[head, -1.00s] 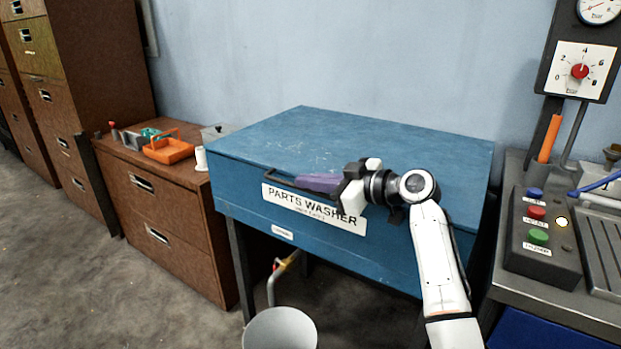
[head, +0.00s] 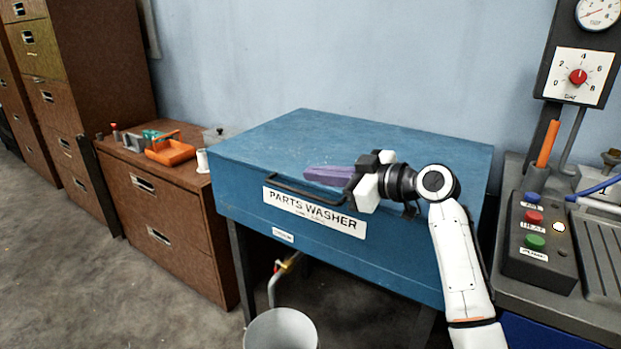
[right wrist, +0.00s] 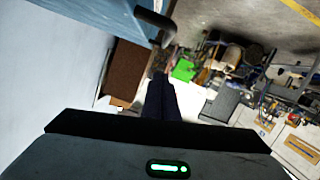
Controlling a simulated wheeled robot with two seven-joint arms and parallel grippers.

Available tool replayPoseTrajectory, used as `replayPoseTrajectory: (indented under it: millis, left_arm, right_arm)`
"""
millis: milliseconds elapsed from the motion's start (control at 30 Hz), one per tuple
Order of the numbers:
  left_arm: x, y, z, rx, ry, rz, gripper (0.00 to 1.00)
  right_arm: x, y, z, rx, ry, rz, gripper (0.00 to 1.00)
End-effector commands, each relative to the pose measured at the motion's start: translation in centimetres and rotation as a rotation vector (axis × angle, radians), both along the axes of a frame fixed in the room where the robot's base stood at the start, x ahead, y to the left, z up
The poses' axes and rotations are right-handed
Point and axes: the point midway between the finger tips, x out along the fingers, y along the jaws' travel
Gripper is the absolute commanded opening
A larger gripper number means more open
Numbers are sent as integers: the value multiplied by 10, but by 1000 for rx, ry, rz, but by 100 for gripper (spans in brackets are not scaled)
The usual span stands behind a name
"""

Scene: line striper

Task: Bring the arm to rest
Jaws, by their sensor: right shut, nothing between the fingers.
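My right gripper (head: 312,174) is shut, its purple fingers together and pointing left. It shows in front of the top front edge of the blue parts washer (head: 290,145). The washer's lid is down. The dark handle bar (head: 283,188) runs along the washer's front, just below and left of the fingers, and looks apart from them. In the right wrist view the closed dark fingers (right wrist: 162,98) show with nothing visible between them, and a dark bar end (right wrist: 155,20) is beyond them. My left gripper is not in view.
A control box (head: 540,240) with coloured buttons stands on the metal bench at right, below a gauge and dial panel (head: 575,72). A brown cabinet at left (head: 165,215) bears an orange tray (head: 170,152). A grey bucket (head: 280,330) stands below the washer.

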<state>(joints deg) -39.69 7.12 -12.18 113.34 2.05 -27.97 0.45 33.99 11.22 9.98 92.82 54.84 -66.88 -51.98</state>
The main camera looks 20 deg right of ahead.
Motion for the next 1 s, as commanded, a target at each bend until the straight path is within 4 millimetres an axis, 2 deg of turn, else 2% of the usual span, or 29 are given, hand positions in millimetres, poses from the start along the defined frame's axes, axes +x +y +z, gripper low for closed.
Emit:
replayPoseTrajectory:
  millis: [100, 300, 567, 667, 767, 867, 900, 967, 1000]
  left_arm:
    - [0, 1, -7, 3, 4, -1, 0]
    - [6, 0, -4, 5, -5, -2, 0]
    - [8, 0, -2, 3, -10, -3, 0]
    - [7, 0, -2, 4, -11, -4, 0]
    - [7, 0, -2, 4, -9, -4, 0]
    - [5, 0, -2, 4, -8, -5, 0]
    - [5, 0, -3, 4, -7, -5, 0]
    - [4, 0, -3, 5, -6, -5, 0]
    - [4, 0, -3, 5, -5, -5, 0]
  right_arm:
    - [-23, -17, 4, -3, -3, -1, 0]
    - [-47, -35, 14, 0, -4, -1, 0]
    - [-57, -41, 18, 4, -5, 0, 0]
    - [-59, -38, 9, -2, 16, -2, 0]
    - [-70, -29, -26, -25, 93, -14, 0]
    - [-94, -16, -85, -65, 228, -44, 0]
    - [-108, -11, -111, -83, 290, -62, 0]
    - [-133, -3, -150, -112, 388, -94, 0]
    - [-152, 1, -174, -130, 452, -118, 0]
